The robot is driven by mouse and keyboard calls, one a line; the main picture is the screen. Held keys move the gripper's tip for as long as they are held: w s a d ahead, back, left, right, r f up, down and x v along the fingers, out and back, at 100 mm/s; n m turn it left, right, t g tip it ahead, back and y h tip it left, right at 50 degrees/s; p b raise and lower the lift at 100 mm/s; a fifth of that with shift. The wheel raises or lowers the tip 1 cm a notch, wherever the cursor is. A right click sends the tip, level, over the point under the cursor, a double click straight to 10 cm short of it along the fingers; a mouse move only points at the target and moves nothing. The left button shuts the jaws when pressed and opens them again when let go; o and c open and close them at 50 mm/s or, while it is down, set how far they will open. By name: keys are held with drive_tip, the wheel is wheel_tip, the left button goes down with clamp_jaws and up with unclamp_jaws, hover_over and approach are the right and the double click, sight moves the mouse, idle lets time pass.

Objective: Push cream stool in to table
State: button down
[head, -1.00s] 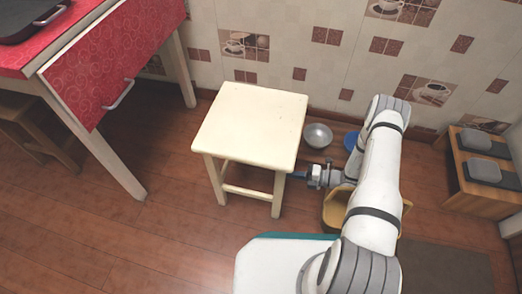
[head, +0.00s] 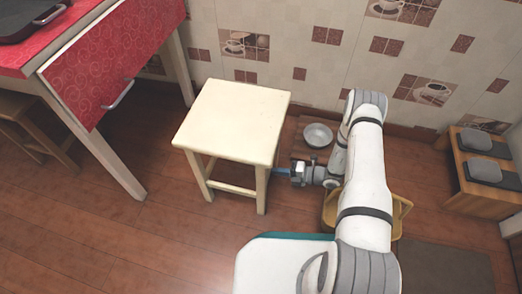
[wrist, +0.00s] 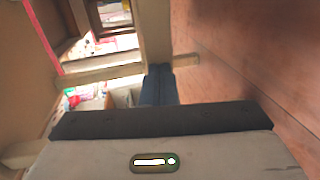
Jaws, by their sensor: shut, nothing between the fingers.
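The cream stool (head: 236,118) stands upright on the wood floor in the head view, a short gap to the right of the table. The table (head: 110,55) has a red patterned cover and pale legs, at the upper left. My gripper (head: 278,171) is shut and empty, low at the stool's right side, with its blue fingertips by a right leg. In the wrist view the blue fingers (wrist: 158,86) point at a cream stool leg (wrist: 156,35) and appear to meet it; exact contact is hard to tell.
A metal bowl (head: 318,135) stands on the floor by the wall, right of the stool. A yellow tray (head: 397,212) lies partly behind my arm. A brown stool (head: 35,130) is under the table. Floor between cream stool and table is clear.

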drive_tip(key=shift+a+r+b+x, duration=0.3)
drive_tip(key=shift+r+x, duration=1)
drive_tip(key=shift+x, duration=5.75)
drive_tip(key=shift+a+r+b+x, duration=0.25)
drive_tip(key=shift+r+x, duration=1.05)
drive_tip(key=shift+x, duration=5.8)
drive_tip(key=f+p+v, duration=0.1)
drive_tip(key=f+v, duration=0.1)
drive_tip(key=v, duration=1)
drive_tip(key=shift+d+p, duration=0.25)
drive_tip(key=shift+p, duration=0.05)
drive_tip(key=shift+w, duration=0.15)
